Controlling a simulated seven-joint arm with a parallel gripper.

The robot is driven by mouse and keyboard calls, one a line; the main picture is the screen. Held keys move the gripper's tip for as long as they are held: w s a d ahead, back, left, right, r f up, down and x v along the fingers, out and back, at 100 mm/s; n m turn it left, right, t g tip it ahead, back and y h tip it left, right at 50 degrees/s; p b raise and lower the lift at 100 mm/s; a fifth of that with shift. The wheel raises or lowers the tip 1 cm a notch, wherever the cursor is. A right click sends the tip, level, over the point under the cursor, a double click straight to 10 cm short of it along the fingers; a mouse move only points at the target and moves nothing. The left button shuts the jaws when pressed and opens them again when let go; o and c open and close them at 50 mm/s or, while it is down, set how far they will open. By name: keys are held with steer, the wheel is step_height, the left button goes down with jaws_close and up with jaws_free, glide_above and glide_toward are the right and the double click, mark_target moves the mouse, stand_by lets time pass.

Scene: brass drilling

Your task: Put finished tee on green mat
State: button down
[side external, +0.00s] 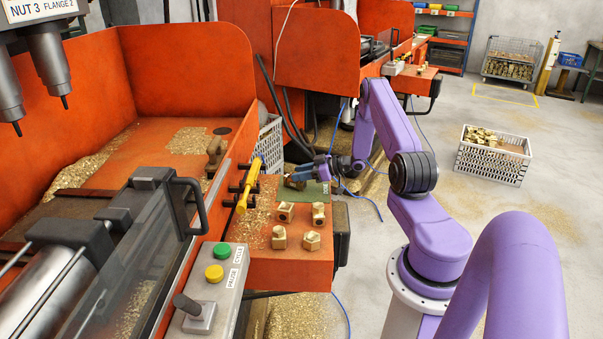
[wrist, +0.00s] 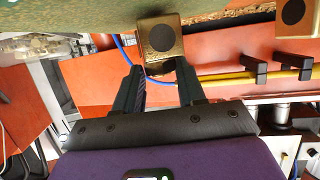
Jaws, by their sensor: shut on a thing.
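The finished tee (wrist: 160,40), a brass block with a dark round bore, is between the fingertips of my gripper (wrist: 160,75) in the wrist view. In the side view my gripper (side external: 305,178) is shut on it, low at the green mat (side external: 320,192). The tee is small and partly hidden there. The green mat also shows along the top of the wrist view (wrist: 50,50), beside the tee. Whether the tee touches the mat or hangs just over it, I cannot tell.
Several brass fittings (side external: 312,241) stand on the orange ledge in front of the mat. A yellow-handled tool (side external: 248,186) hangs in black brackets at its left. Another brass piece (side external: 215,150) is inside the machine. A control box (side external: 212,285) stands nearer the camera.

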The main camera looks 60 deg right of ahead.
steer(key=shift+f, duration=0.3)
steer(key=c, duration=0.7)
jaws_free()
steer(key=shift+o, duration=0.6)
